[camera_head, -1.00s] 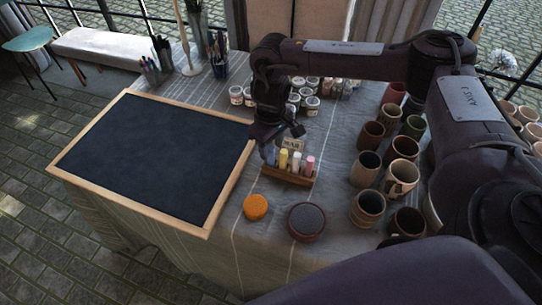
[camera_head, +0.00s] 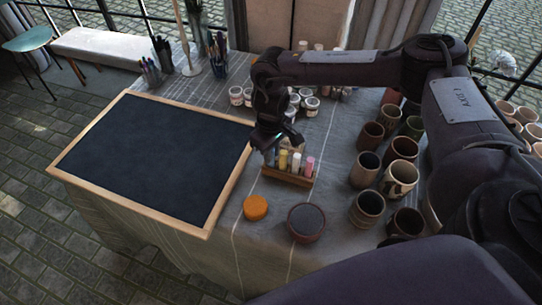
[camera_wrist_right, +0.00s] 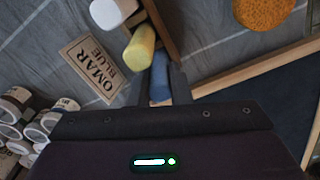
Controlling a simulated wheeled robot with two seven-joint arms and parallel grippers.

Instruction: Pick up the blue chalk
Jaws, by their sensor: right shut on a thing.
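The blue chalk (camera_wrist_right: 159,78) is between the two fingers of my right gripper (camera_wrist_right: 160,88) in the right wrist view. The gripper is shut on it. In the head view my right gripper (camera_head: 273,149) is at the left end of the wooden chalk holder (camera_head: 289,179) and mostly covers the blue chalk. Yellow chalk (camera_head: 283,160), white chalk (camera_head: 296,162) and pink chalk (camera_head: 309,166) stand in the holder to its right. I cannot tell whether the blue chalk has left its slot. My left gripper is not in view.
A framed blackboard (camera_head: 150,152) lies left of the holder. Several mugs (camera_head: 366,168) stand to the right, small jars (camera_head: 311,106) behind. A name card (camera_wrist_right: 92,68) is beside the chalks.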

